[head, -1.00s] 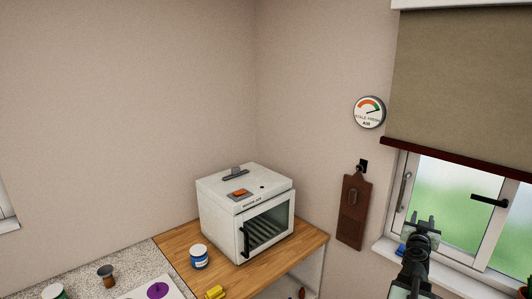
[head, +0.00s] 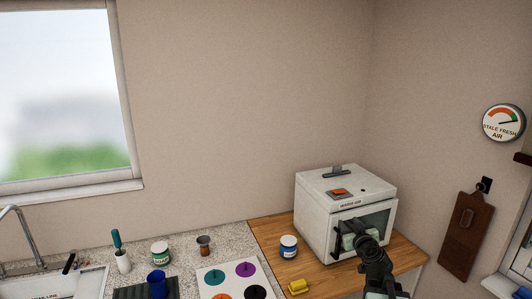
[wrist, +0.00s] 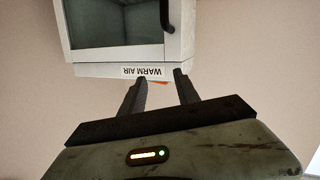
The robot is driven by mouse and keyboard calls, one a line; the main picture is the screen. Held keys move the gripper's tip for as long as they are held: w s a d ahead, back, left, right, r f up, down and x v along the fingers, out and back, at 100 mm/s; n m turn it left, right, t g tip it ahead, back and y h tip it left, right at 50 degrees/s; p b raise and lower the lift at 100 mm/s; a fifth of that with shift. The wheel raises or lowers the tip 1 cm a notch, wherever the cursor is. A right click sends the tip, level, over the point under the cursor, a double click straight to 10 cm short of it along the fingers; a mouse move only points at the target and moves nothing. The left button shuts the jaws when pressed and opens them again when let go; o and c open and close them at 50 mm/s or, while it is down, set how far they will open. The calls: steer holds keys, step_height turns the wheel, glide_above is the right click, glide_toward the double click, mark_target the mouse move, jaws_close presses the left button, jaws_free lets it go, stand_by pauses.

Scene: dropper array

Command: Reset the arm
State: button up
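My arm reaches up from the bottom in the head view, with my gripper (head: 352,228) in front of the glass door of the white warm-air cabinet (head: 325,196).
The cabinet stands on a wooden counter (head: 277,237) with a blue jar (head: 288,247) and a yellow object (head: 298,287). A sink lies far left.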

steer(key=s+a+f+n+g+y, duration=0.25)
steer(key=a+f, duration=0.25)
steer(key=a, duration=0.4)
steer(key=s+a+f+n+g+y+b, duration=0.1)
steer(key=s+a+f+g, duration=0.2)
steer(key=a, duration=0.5)
steer(key=s+a+f+n+g+y, duration=0.1)
steer(key=a+f+g+y, duration=0.1)
steer(key=a+f, duration=0.55)
steer(key=s+d+f+m+g+h, duration=0.2)
steer(key=s+m+g, duration=0.1)
steer(key=s, duration=0.4)
steer(key=s+d+f+m+g+h, duration=0.2)
steer(key=s+g, duration=0.3)
steer(key=s, duration=0.3)
steer(key=shift+d+f+m, duration=0.45)
steer(key=shift+f+m, duration=0.1)
steer(key=shift+w+d, duration=0.1)
